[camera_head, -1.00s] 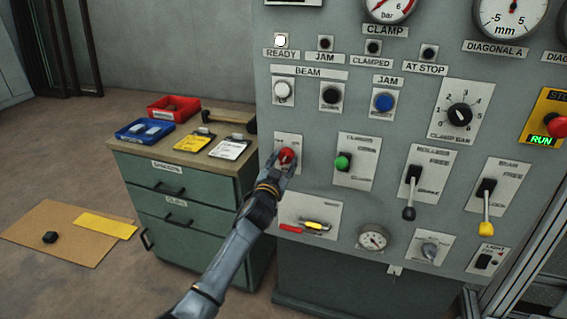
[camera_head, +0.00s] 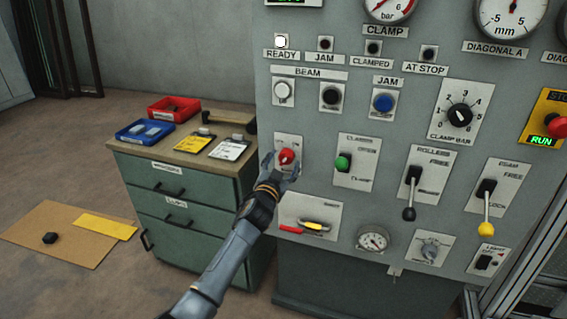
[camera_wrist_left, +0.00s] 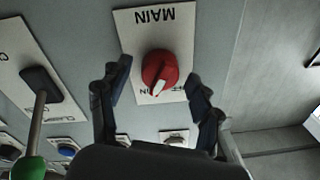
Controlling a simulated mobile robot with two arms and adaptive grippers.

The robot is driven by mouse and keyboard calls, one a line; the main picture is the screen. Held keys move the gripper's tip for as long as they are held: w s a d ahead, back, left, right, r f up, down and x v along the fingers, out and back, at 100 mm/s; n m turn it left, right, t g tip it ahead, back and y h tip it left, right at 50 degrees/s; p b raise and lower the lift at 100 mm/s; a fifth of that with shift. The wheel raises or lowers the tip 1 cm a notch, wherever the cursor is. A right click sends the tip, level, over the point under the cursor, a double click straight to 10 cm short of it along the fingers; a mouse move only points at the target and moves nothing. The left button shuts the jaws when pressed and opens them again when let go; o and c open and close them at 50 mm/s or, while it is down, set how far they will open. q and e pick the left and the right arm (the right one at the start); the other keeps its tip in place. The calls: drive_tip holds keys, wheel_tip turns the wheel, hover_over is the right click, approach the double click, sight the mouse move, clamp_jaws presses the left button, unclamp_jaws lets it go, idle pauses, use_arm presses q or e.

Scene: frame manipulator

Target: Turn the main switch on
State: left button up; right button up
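The main switch is a red rotary knob (camera_head: 287,156) on a pale plate at the left of the grey panel. In the left wrist view the knob (camera_wrist_left: 160,70) shows a white pointer mark towards the bottom of the picture. Its plate reads MAIN upside down; the lettering near the pointer is partly hidden. My left gripper (camera_head: 281,168) is at the knob. In the wrist view its two fingers (camera_wrist_left: 159,90) stand apart on either side of the knob, with a gap on each side. My right gripper is not in view.
A green-knobbed lever (camera_head: 343,162) sits right of the switch, with black and yellow levers further right. A yellow and red handle (camera_head: 312,225) is below. A green drawer cabinet (camera_head: 190,205) with trays stands at left. A white READY lamp (camera_head: 280,41) is lit.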

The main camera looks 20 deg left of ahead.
use_arm(q)
drive_tip(key=shift+s, duration=0.1)
drive_tip(key=s, duration=1.2)
drive_tip(key=shift+f, duration=0.3)
drive_tip(key=shift+w, duration=0.1)
